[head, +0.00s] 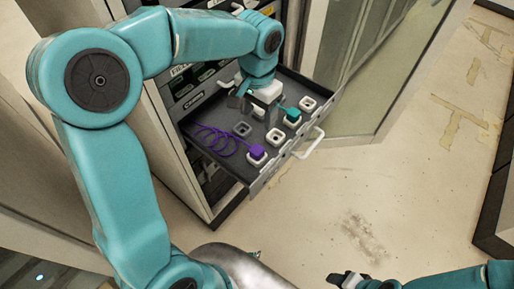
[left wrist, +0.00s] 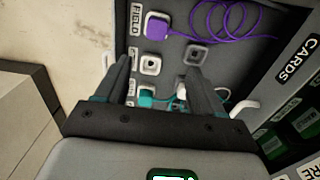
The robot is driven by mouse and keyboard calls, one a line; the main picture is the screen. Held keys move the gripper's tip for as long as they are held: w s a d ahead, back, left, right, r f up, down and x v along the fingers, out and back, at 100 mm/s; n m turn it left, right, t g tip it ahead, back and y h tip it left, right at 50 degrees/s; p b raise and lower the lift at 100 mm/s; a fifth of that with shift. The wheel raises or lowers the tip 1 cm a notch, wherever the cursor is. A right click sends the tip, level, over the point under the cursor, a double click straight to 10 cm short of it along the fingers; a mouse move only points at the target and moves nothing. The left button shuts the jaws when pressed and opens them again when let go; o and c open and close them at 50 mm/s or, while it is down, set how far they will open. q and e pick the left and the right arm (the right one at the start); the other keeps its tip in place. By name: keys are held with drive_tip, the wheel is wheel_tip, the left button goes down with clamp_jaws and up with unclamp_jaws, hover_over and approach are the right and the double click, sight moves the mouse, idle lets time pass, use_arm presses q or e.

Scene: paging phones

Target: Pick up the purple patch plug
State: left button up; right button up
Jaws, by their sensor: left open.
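The purple patch plug (head: 257,152) sits in a white socket at the front corner of the open drawer (head: 215,148). A coiled purple cord (head: 215,138) runs from it. In the left wrist view the plug (left wrist: 156,28) is at the top, beyond the fingertips. My left gripper (head: 256,108) is over the drawer, open and pointing down, apart from the purple plug and to its back. In the left wrist view its fingers (left wrist: 158,70) stand apart with nothing clamped between them. My right gripper (head: 345,279) is low at the bottom edge, far from the drawer; its jaws are unclear.
A teal plug (head: 293,115) with a teal cord sits in a socket near the left gripper. The drawer handle (head: 309,145) sticks out in front. A cabinet (head: 180,130) stands behind; floor to the right is clear.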

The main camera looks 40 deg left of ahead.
use_arm(q)
hover_over(258, 149)
drive_tip(key=f, duration=0.7)
drive_tip(key=shift+w+a, duration=0.25)
drive_tip(key=shift+w+f, duration=0.1)
drive_tip(key=shift+f, duration=0.25)
drive_tip(key=shift+d+f, duration=0.1)
drive_tip(key=shift+f, duration=0.15)
wheel_tip(258, 149, down, 5)
drive_tip(key=shift+r, duration=0.1)
drive_tip(key=shift+s+d+r, duration=0.15)
drive_tip(key=shift+s, duration=0.2)
drive_tip(key=shift+w, duration=0.15)
drive_tip(key=c, duration=1)
drive_tip(key=shift+c, duration=0.7)
